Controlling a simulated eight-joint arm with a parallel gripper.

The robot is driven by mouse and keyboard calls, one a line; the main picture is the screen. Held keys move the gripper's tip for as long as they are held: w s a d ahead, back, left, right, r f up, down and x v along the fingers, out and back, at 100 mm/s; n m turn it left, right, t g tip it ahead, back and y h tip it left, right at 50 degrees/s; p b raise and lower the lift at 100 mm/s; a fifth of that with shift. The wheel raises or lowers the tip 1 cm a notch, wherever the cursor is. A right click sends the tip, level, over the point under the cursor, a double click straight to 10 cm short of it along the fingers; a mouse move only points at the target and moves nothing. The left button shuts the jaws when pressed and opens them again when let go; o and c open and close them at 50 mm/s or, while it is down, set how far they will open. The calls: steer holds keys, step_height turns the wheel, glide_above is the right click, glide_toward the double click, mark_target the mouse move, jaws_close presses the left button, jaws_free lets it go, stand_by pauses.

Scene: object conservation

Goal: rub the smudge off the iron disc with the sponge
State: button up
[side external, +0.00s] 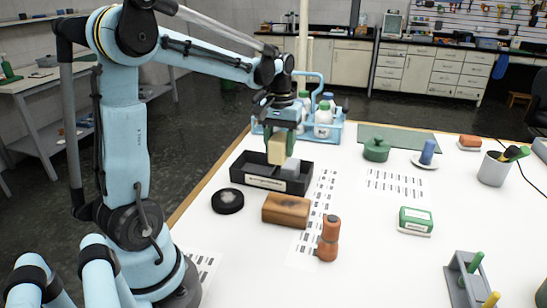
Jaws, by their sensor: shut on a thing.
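My gripper (281,126) points down and is shut on the sponge (277,150), a beige block with a green part at its right. It holds the sponge above the black open box (268,183); I cannot tell how large the gap is. The iron disc (227,201) is a dark round piece lying on the white table, left of and nearer than the box. A paler grey patch, the smudge (230,197), shows on its top. The gripper and sponge are to the right of the disc and higher.
A grey block (291,167) stands in the box. A brown wooden block (286,209) and an orange-brown turned piece (328,238) stand right of the disc.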

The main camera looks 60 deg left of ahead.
steer(key=o, duration=0.4)
steer(key=c, duration=0.3)
steer(key=s+a+f, duration=0.1)
steer(key=s, duration=0.3)
steer(key=s+a+f, duration=0.1)
steer(key=s, duration=0.3)
steer(key=s+a+f, duration=0.1)
steer(key=s, duration=0.4)
steer(key=shift+f, duration=0.35)
steer(key=shift+s+f, duration=0.2)
steer(key=shift+s, duration=0.15)
steer(key=shift+f, duration=1.95)
steer(key=shift+f, duration=0.55)
steer(key=shift+w+d, duration=0.1)
steer(key=shift+w+d+r, duration=0.1)
steer(key=shift+w+d, duration=0.15)
steer(key=shift+w, duration=0.05)
steer(key=shift+s+a, duration=0.1)
steer(key=shift+s, duration=0.05)
